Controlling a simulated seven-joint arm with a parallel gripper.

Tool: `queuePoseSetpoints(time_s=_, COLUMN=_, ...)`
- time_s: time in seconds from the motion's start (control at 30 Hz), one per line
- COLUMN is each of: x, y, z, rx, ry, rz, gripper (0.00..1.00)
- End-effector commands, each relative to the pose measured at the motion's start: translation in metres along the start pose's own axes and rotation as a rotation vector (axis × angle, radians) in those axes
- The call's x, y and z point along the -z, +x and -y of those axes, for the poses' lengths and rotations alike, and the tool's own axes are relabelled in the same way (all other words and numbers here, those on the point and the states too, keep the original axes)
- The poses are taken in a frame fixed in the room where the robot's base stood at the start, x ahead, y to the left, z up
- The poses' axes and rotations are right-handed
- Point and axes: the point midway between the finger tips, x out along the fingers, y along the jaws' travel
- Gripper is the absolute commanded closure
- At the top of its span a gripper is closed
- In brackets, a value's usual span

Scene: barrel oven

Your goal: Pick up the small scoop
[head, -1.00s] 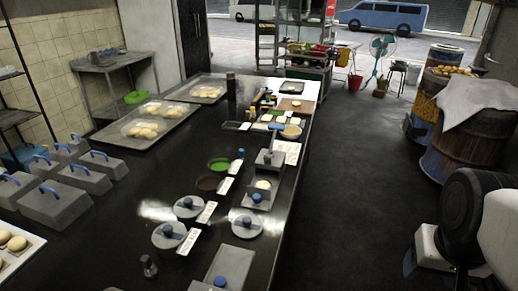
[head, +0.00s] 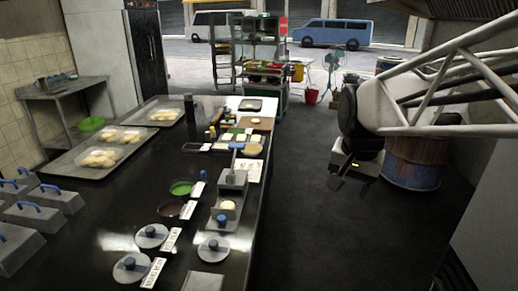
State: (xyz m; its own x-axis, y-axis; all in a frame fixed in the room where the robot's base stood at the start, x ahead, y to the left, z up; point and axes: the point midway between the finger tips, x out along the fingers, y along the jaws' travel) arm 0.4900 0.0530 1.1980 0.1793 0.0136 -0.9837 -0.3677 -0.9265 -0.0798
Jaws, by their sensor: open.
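I cannot make out a small scoop for certain at this size. On the dark counter (head: 110,205) are a green dish (head: 181,188) and a dark brown dish (head: 171,209), with small white label cards beside them. A small blue-topped item (head: 203,175) stands by the green dish; its shape is unclear. My gripper (head: 348,187) hangs over the floor to the right of the counter, apart from everything on it. Its jaws are open, and nothing shows between them.
A grey lever press (head: 233,180) stands at the counter's right edge. Round lids with blue knobs (head: 150,237) lie nearer. Trays of dough (head: 97,159) and grey blocks with blue handles (head: 50,198) are at left. A rusty barrel (head: 412,165) stands behind my arm. The floor between is clear.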

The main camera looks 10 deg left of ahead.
Motion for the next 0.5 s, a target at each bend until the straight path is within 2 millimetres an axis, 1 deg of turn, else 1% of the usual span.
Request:
queuePoseSetpoints(time_s=0.03, x=0.009, y=0.001, z=0.010, rx=-0.001, ry=0.018, rz=0.005, gripper=0.41)
queuePoseSetpoints(time_s=0.1, x=0.021, y=0.002, z=0.023, rx=-0.002, ry=0.050, rz=0.010, gripper=0.41)
queuePoseSetpoints(time_s=0.27, x=0.047, y=0.006, z=0.052, rx=-0.005, ry=0.124, rz=0.021, gripper=0.41)
queuePoseSetpoints(time_s=0.5, x=0.084, y=0.016, z=0.100, rx=-0.010, ry=0.233, rz=0.036, gripper=0.41)
